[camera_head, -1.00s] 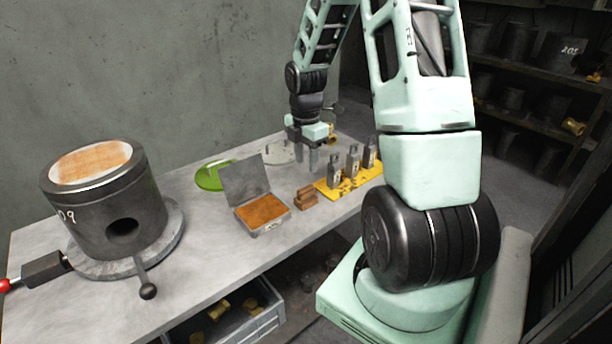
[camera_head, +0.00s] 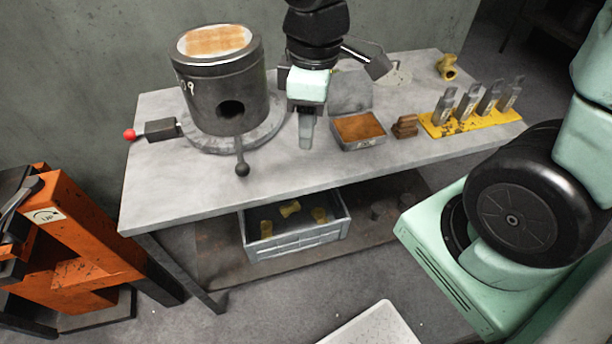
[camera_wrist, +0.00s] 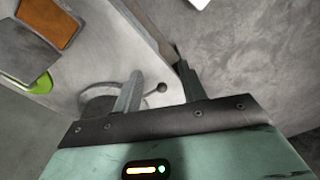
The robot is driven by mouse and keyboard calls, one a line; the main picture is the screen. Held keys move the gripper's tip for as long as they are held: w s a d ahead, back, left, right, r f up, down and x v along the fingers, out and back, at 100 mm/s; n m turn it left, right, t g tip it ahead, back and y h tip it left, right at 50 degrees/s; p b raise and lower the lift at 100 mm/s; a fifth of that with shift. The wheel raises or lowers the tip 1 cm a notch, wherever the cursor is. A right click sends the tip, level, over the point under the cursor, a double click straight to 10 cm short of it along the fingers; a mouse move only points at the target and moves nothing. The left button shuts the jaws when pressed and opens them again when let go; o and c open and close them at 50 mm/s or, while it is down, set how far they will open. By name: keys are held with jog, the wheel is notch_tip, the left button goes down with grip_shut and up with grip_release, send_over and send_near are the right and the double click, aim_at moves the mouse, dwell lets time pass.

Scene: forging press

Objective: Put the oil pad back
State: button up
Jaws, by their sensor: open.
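The open grey metal box (camera_head: 364,146) on the bench holds a flat orange-brown pad (camera_head: 358,127); I take this to be the oil pad. Its lid (camera_head: 350,92) stands up at the back. The pad also shows at the top left of the wrist view (camera_wrist: 48,20), with the lid (camera_wrist: 24,50) beside it. My gripper (camera_head: 306,135) points down over the bench, between the box and the dark cylinder, to the left of the box. In the wrist view its fingers (camera_wrist: 158,88) are apart with nothing between them.
The dark cylinder (camera_head: 228,85) on a round base, with a ball-ended lever, stands left of my gripper. A yellow rack (camera_head: 470,119) holds several grey tools.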

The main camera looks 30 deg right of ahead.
jog(key=s+a+m, duration=0.2)
jog(key=s+a, duration=0.4)
jog(key=s, duration=0.4)
jog(key=shift+s+a+r, duration=0.25)
jog(key=shift+a+r, duration=0.05)
jog(key=shift+a, duration=0.05)
dwell(0.4)
